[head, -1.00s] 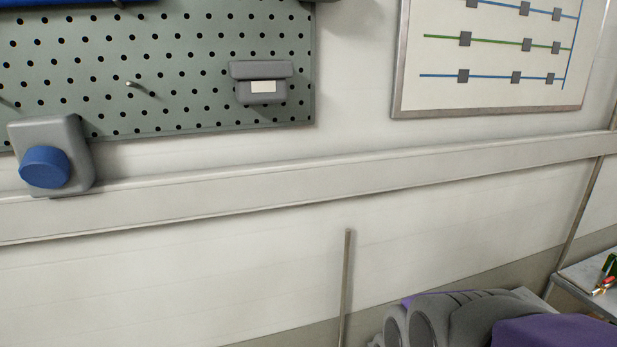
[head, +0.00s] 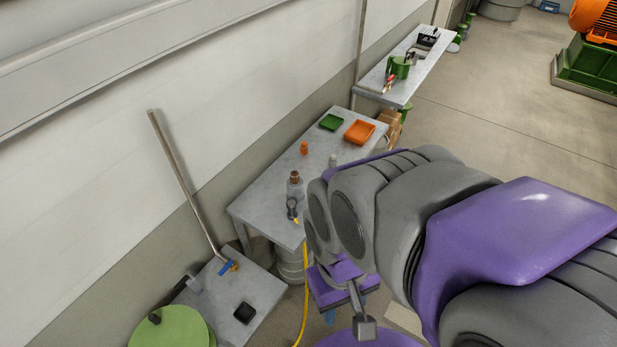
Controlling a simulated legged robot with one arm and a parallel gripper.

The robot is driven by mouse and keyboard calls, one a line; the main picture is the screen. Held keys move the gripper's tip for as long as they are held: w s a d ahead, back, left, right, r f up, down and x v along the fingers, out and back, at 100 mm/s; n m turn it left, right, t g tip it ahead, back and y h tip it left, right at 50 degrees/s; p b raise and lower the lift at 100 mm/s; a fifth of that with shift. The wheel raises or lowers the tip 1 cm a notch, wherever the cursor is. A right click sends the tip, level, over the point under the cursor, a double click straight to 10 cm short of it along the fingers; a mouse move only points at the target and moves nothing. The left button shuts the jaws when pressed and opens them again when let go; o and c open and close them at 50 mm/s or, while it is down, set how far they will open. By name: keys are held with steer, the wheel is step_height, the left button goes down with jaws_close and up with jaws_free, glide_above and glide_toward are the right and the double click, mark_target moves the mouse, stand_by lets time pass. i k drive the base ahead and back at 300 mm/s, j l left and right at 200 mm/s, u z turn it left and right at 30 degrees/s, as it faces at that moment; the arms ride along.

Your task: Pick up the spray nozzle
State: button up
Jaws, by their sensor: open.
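A small dark grey piece with a yellow tip (head: 293,212) lies at the front edge of the grey table, beside a brown bottle (head: 295,186). It looks like the spray nozzle, but it is too small to be sure. A yellow hose (head: 304,295) hangs from the table edge just below it. My gripper (head: 361,318) is below and to the right of it in the picture, apart from it, mostly hidden behind my purple and grey arm. It is open, with nothing seen in it.
The grey table (head: 262,190) also holds an orange cup (head: 304,148), a green tray (head: 331,122) and an orange tray (head: 359,132). A lower table (head: 262,282) with a black block (head: 243,312) stands left. A pole (head: 185,185) leans near the wall. Open floor lies at right.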

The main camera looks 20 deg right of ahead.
mark_target(291, 203)
steer(key=j+z, duration=0.2)
steer(key=z, duration=0.25)
steer(key=k+j+z, duration=0.1)
steer(key=z, duration=0.3)
steer(key=k+j+z, duration=0.15)
steer(key=z, duration=0.3)
steer(key=k+j+z, duration=0.1)
steer(key=z, duration=0.3)
steer(key=j, duration=0.1)
